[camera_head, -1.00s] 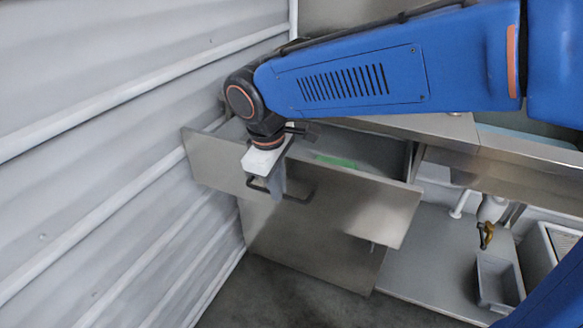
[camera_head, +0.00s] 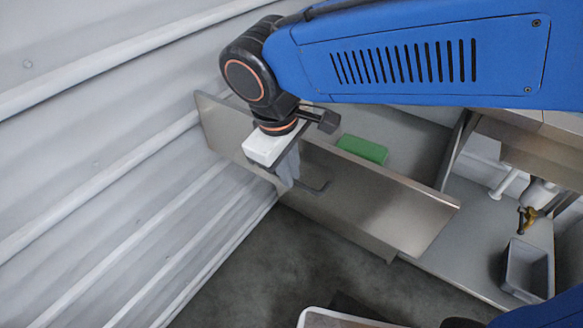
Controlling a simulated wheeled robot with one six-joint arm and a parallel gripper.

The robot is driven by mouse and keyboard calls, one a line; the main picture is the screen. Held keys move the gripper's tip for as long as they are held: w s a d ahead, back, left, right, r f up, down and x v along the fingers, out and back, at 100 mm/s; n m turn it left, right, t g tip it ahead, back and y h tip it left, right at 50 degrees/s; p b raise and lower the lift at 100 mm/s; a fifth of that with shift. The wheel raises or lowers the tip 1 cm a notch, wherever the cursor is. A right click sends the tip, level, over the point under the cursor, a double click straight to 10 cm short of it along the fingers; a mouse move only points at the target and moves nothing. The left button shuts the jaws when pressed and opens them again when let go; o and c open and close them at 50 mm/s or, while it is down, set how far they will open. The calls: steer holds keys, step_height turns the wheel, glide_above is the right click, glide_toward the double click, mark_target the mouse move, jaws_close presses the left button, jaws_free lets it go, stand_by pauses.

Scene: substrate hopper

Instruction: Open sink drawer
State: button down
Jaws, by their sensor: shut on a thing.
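The sink drawer (camera_head: 375,205) is a steel drawer with a wide flat front panel, and it stands pulled out of the counter. A green block (camera_head: 363,149) lies inside it. My gripper (camera_head: 287,172) is at the dark bar handle (camera_head: 315,187) on the drawer's front and is shut on it. The fingers hide part of the handle. The gripper's white body and my black wrist cover part of the drawer's left side and interior.
A corrugated grey wall (camera_head: 100,130) runs close along the left. A grey bin (camera_head: 526,270) sits on the lower shelf at the right, below a brass valve (camera_head: 527,218). Dark floor (camera_head: 270,262) is open in front of the drawer.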

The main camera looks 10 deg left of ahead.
steer(key=c, duration=1.8)
jaws_free()
steer(key=shift+c, duration=0.2)
steer(key=shift+r, duration=0.1)
steer(key=s+a+r, duration=0.1)
steer(key=s+r, duration=0.2)
steer(key=r, duration=1.4)
steer(key=shift+s+a, duration=0.1)
steer(key=shift+s, duration=0.1)
